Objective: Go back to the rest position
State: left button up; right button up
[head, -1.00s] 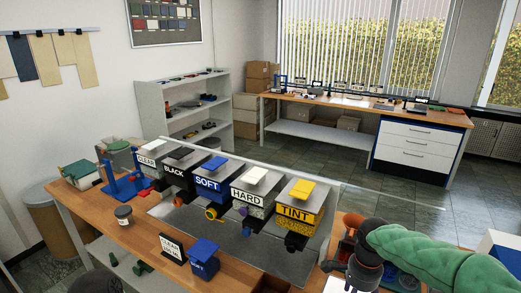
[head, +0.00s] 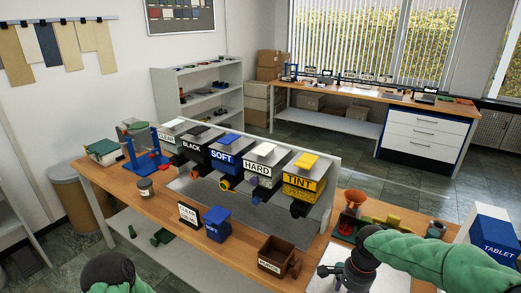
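My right arm comes in from the right in a green sleeve. Its dark gripper (head: 336,275) is low over a pale surface at the front right of the wooden bench (head: 140,209). Its fingers are small and partly hidden, so I cannot tell whether they are open or shut. My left arm shows only as a dark, rounded part and a bit of green sleeve at the bottom left edge. Its fingers are not in view.
Labelled bins stand in a row, including SOFT (head: 222,160) and TINT (head: 302,183). A brown box (head: 277,256), a blue bin (head: 216,225) and a jar (head: 145,189) stand in front. A red funnel device (head: 352,205) and a TABLET box (head: 492,235) are right.

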jog(key=s+a+f+n+y, duration=0.1)
jog(key=s+a+f+n, duration=0.15)
jog(key=f, duration=0.45)
jog(key=s+a+f+n+y, duration=0.1)
jog(key=s+a+f+n, duration=0.1)
jog(key=a+f, duration=0.3)
jog(key=s+a+f+n+y, duration=0.1)
jog(key=s+a+f+n, duration=0.15)
jog(key=f, duration=0.55)
jog(key=s+a+f+n, duration=0.3)
jog(key=s+a+f, duration=0.1)
jog(key=s+f, duration=0.4)
jog(key=shift+s+a+f+n, duration=0.3)
jog(key=shift+s+a+f, duration=0.1)
jog(key=shift+s, duration=0.5)
